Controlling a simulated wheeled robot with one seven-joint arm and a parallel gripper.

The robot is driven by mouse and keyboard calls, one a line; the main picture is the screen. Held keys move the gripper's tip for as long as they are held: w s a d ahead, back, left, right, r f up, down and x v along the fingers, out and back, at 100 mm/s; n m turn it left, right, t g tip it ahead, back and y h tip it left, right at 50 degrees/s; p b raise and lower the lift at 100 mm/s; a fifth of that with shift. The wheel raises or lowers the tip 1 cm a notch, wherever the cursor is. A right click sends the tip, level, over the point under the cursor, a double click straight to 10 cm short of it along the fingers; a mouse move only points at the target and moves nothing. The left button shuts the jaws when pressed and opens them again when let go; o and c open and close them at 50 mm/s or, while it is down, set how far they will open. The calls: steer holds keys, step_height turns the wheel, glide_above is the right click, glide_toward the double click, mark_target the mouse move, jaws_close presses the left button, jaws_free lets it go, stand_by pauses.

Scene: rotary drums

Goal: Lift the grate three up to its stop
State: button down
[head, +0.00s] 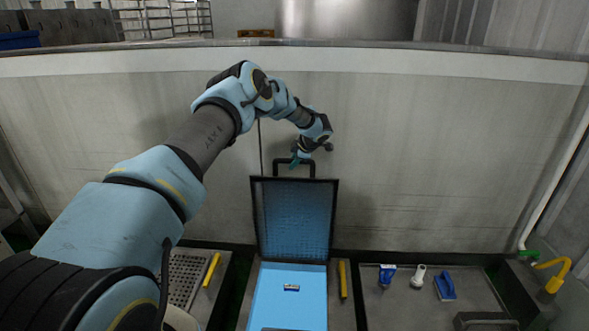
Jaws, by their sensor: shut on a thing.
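The grate (293,218) is a dark-framed mesh panel in the head view, standing steeply raised at the back edge of a bright blue surface (289,298). A dark handle (314,168) sticks up from its top edge. My gripper (297,160) is at the handle and shut on it, with the arm reaching in from the left. The fingertips are small here, and the wrist hides part of the wall behind. A small label-like piece (291,287) lies on the blue surface. I cannot tell which number the grate carries.
Yellow bars (342,279) flank the blue surface. On the right counter (408,308) stand a blue-and-white container (386,274), a white bottle (418,276) and a blue brush (445,287). A yellow hooked pipe (555,273) is far right. A pale wall (430,150) stands behind.

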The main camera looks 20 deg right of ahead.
steer(key=shift+w+d+f+b, duration=0.15)
steer(key=shift+w+d, duration=0.3)
steer(key=shift+w, duration=0.6)
steer(key=shift+w+d+r+b, duration=0.1)
steer(key=shift+w+d+b, duration=0.25)
steer(key=shift+w, duration=0.65)
steer(key=shift+d, duration=0.1)
steer(key=c, duration=0.7)
jaws_free()
steer(key=v, duration=1)
steer(key=shift+s+r+b, duration=0.25)
steer(key=shift+b, duration=0.1)
